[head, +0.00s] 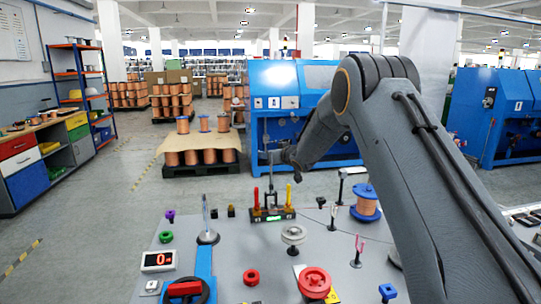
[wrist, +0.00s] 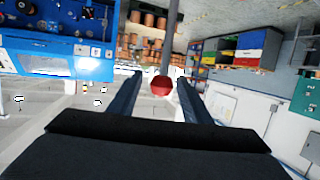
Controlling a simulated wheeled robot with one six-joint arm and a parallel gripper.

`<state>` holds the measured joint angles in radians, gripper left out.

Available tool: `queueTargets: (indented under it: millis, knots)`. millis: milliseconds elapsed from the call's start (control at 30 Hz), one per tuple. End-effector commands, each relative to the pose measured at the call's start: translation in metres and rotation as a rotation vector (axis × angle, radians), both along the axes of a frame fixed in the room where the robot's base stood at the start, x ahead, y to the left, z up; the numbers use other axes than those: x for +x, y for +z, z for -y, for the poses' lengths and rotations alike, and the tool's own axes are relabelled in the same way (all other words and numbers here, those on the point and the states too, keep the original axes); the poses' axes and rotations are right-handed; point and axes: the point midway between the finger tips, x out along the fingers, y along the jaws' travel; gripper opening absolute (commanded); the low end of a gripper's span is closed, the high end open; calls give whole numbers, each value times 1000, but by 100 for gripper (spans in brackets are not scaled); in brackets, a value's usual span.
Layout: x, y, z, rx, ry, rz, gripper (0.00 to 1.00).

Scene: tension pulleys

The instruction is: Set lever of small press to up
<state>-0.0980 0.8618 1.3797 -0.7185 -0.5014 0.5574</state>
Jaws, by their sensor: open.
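My gripper (head: 277,156) is in the middle of the head view, above the far part of the grey table. In the wrist view, my gripper (wrist: 160,80) has its two dark fingers apart. A red knob (wrist: 162,87) on a grey rod shows between them, with gaps on both sides. In the head view a thin upright rod (head: 270,178) stands below my gripper, over a dark base (head: 271,214) with red and yellow posts and a green light. This looks like the small press and its lever. The knob is not clear in the head view.
On the grey table (head: 228,262) stand a grey rod on a round foot (head: 207,237), a blue-flanged spool (head: 366,203), a grey pulley (head: 293,236), a red pulley (head: 314,281) and a red-digit display (head: 158,260). My arm crosses the right side.

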Motion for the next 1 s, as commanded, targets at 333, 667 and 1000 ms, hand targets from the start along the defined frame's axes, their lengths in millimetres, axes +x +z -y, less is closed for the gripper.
queueTargets:
  millis: [333, 667, 1000]
  knots:
    - [-39, 12, 18, 0, 0, 0, 44]
    - [-65, 20, 30, 0, -1, 0, 44]
    - [-67, 19, 32, -1, -3, -3, 44]
